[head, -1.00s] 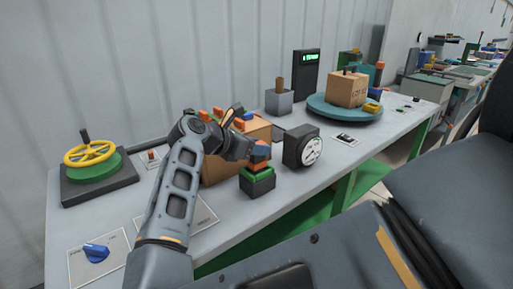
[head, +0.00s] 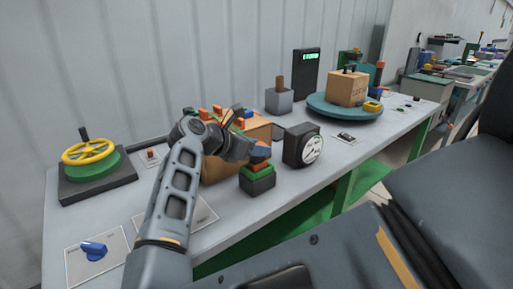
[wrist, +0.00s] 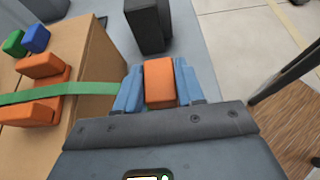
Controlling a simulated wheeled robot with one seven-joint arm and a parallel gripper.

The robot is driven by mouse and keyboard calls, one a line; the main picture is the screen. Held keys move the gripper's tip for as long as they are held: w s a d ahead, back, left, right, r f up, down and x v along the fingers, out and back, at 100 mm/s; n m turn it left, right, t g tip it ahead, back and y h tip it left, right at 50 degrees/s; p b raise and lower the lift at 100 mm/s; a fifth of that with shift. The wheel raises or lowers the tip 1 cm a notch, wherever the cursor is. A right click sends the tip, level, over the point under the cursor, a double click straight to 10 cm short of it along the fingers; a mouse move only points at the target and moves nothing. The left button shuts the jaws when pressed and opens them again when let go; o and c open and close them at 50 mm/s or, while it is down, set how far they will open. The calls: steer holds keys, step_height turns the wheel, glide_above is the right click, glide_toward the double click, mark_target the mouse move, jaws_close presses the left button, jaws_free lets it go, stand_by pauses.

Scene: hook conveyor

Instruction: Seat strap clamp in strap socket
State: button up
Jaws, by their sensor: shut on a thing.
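An orange block, the strap clamp (wrist: 160,83), is between the blue fingers of my gripper (wrist: 158,88) in the wrist view. My gripper is shut on it. In the head view the orange clamp (head: 260,163) is under my gripper (head: 262,152), right at the top of a dark block with a green upper part, which looks like the strap socket (head: 258,184). I cannot tell how deep the clamp sits in it. The socket is hidden in the wrist view.
The cardboard box (wrist: 88,72) with orange, green and blue blocks stands close to the left of my gripper. A black dial gauge (head: 302,146) stands just right of the socket. A yellow handwheel (head: 90,152) is at far left, a teal turntable (head: 328,110) behind right.

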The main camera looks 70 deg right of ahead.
steer(key=shift+f+b, duration=0.6)
steer(key=o, duration=1.2)
